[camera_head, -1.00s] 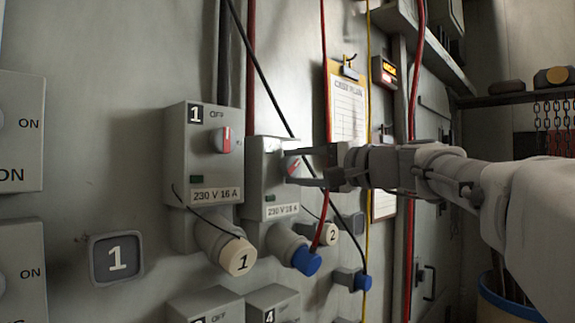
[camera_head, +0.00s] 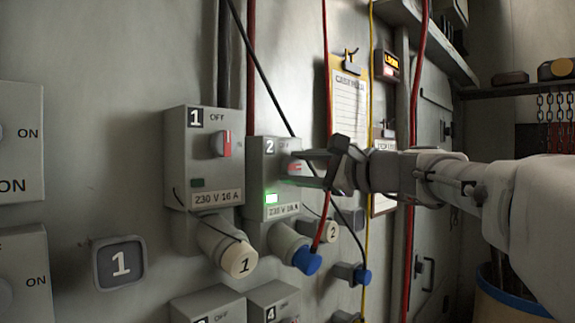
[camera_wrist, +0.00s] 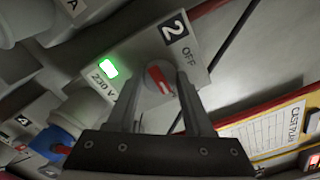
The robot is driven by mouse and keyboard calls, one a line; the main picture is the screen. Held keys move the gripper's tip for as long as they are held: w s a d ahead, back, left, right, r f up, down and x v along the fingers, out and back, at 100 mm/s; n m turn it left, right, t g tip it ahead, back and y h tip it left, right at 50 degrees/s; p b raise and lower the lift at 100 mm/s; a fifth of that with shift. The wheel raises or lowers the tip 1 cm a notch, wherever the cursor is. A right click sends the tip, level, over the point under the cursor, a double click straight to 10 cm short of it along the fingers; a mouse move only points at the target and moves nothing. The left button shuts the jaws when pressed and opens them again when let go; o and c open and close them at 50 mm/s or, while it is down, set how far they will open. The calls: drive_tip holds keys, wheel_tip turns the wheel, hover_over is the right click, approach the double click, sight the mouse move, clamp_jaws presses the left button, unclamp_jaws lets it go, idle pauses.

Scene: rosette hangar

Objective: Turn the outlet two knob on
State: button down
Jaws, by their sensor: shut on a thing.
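The outlet two box (camera_head: 257,180) is grey, with a "2" label at its top, and hangs on the wall to the right of the outlet one box (camera_head: 188,150). Its knob (camera_wrist: 158,82) is round and grey with a red pointer. My gripper (camera_head: 297,168) reaches in from the right and is shut on this knob; the wrist view shows a finger on either side of it. The green lamp (camera_head: 271,198) below the knob is lit, and it also glows in the wrist view (camera_wrist: 108,68). A blue plug (camera_head: 307,262) sits in the socket underneath.
Outlet one has a red-marked knob (camera_head: 221,144), an unlit lamp and a cream plug (camera_head: 239,260). A red cable (camera_head: 327,190) and a black cable (camera_head: 262,75) run close to my gripper. A clipboard (camera_head: 349,105) hangs behind it.

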idle(0.5)
drive_tip(key=shift+c, duration=1.4)
unclamp_jaws()
drive_tip(key=shift+d, duration=0.1)
drive_tip(key=b+v, duration=0.2)
drive_tip(key=v, duration=1.5)
drive_tip(key=shift+s, duration=0.15)
drive_tip(key=s+a+f+n+g+h, duration=0.2)
drive_tip(key=f, duration=0.5)
drive_tip(key=s+a+f+n+g+h, duration=0.2)
drive_tip(key=s+f, duration=0.1)
drive_tip(key=f, duration=0.4)
drive_tip(key=s+a+f+n+g+h, duration=0.1)
drive_tip(key=s+a+f+n+h, duration=0.1)
drive_tip(key=f, duration=0.5)
drive_tip(key=s+d+f+n+g+h, duration=0.1)
drive_tip(key=s+d+f+n+h, duration=0.1)
drive_tip(key=f, duration=0.6)
drive_tip(key=s+d+f+n+g+h, duration=0.1)
drive_tip(key=s+d+f+n+h, duration=0.1)
drive_tip(key=s+f+n+h, duration=0.2)
drive_tip(key=s+f+n, duration=0.3)
drive_tip(key=shift+s+f+n+h, duration=0.3)
drive_tip(key=shift+f+h, duration=0.1)
